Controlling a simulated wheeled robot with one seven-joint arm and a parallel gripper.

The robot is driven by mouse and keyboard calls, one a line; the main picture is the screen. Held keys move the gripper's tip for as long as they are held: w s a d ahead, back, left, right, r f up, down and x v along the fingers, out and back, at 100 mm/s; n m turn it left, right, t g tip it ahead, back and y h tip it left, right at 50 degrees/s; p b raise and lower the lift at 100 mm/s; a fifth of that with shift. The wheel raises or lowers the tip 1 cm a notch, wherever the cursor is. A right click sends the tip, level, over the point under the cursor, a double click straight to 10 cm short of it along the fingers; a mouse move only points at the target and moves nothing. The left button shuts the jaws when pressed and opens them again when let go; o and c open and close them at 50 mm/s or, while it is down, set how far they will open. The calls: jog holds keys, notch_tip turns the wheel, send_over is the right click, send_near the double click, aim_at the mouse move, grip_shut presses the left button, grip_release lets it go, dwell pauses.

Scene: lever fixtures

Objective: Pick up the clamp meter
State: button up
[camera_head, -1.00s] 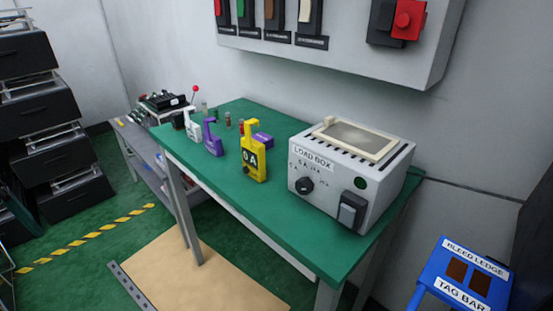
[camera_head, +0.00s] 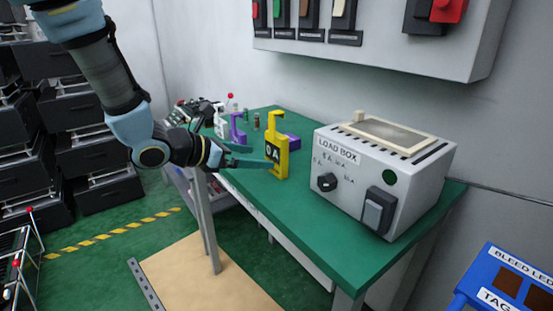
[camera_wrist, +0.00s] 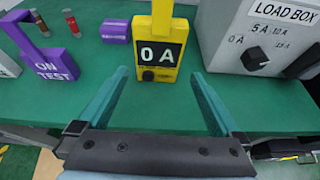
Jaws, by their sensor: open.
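The yellow clamp meter (camera_head: 277,158) stands upright on the green table, with a hooked jaw on top and a black "0 A" display. In the wrist view the clamp meter (camera_wrist: 160,50) is straight ahead, beyond and between my fingertips. My gripper (camera_head: 255,155) is open with teal fingers, reaching in from the left at the meter's height. In the wrist view my gripper (camera_wrist: 160,80) has its fingers spread wider than the meter, with nothing held. Whether the fingertips have reached the meter's sides is hard to tell.
A grey load box (camera_head: 375,170) stands right of the meter. A purple "ON TEST" tag (camera_wrist: 55,65) and a white one (camera_head: 221,122) stand to the left. A purple block (camera_wrist: 115,31) lies behind the meter. The green table (camera_head: 310,220) is clear in front.

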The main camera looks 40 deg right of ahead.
aim_at(273, 157)
jog(key=x, duration=0.4)
jog(key=shift+w+d+p, duration=0.1)
jog(key=shift+d+p, duration=0.25)
jog(key=shift+d, duration=0.1)
jog(key=shift+w+f+p+x, duration=0.15)
jog(key=shift+p+x, duration=0.35)
jog(key=shift+x, duration=1.05)
jog(key=shift+w+f+p+x, duration=0.1)
jog(key=shift+p+x, duration=0.35)
jog(key=shift+x, duration=1.1)
jog(key=shift+s+a, duration=0.1)
jog(key=shift+s, duration=0.05)
jog(key=c, duration=1.3)
